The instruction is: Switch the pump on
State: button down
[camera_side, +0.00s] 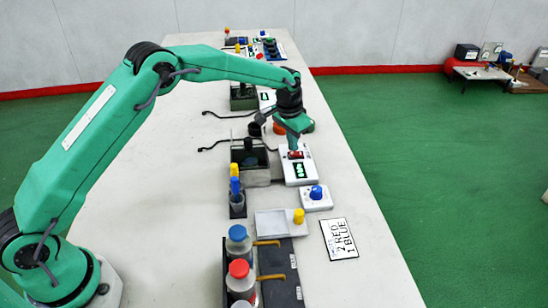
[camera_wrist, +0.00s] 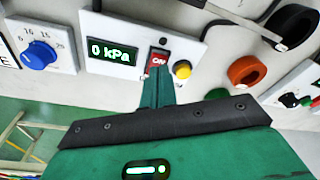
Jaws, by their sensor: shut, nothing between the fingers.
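The pump is a white box (camera_side: 292,181) near the middle of the table. Its lit green display (camera_side: 299,171) reads 0 kPa in the wrist view (camera_wrist: 111,51). A red switch (camera_wrist: 158,59) with white lettering sits beside the display, with a yellow knob (camera_wrist: 182,69) on its other side. My gripper (camera_side: 294,149) is shut and empty, pointing down at the switch. In the wrist view its fingertips (camera_wrist: 157,79) are right at the switch's near edge and hide part of it. I cannot tell whether they touch it.
A white box with a blue dial (camera_side: 316,192) stands in front of the pump; it also shows in the wrist view (camera_wrist: 38,55). A dark open container (camera_side: 250,157) is to the left. A card (camera_side: 339,239) reads 2 RED 1 BLUE. Red-capped (camera_side: 239,268) and blue-capped (camera_side: 237,232) bottles stand nearer.

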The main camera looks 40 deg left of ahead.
aim_at(292, 153)
jog(key=shift+f, duration=0.9)
dwell(1.0)
jog(key=shift+r, duration=3.55)
jog(key=shift+r, duration=0.1)
